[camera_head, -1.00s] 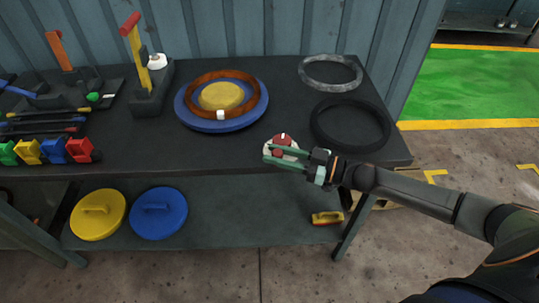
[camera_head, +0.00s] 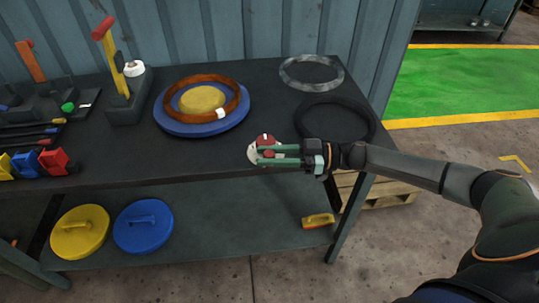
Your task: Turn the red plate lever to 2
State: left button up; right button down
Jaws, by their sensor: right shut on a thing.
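A small round white plate with red parts (camera_head: 265,139) shows at the front edge of the bench; I take its red part as the red plate lever. My right gripper (camera_head: 262,155) reaches in from the right with its green fingers pointing left. It is shut on the red lever, and a bit of red shows between the fingers. The fingers hide part of the plate, and I cannot read any number on it. My left gripper is not in view.
On the dark bench (camera_head: 265,95) stand a blue disc (camera_head: 203,128) with a brown ring, a grey ring (camera_head: 311,59), a black ring (camera_head: 300,123) and a red-topped yellow lever (camera_head: 113,62). Yellow and blue lids (camera_head: 143,241) lie on the lower shelf.

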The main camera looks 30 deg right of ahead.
jog(key=c, duration=0.6)
grip_release()
jog(key=shift+d, duration=0.1)
jog(key=shift+s+d, duration=0.15)
jog(key=shift+d, duration=0.15)
pick_arm(q)
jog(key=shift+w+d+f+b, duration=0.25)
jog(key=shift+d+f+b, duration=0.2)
jog(key=shift+b, duration=0.35)
pick_arm(e)
jog(key=v, duration=1.1)
jog(key=shift+s+d, duration=0.15)
jog(key=shift+d, duration=0.1)
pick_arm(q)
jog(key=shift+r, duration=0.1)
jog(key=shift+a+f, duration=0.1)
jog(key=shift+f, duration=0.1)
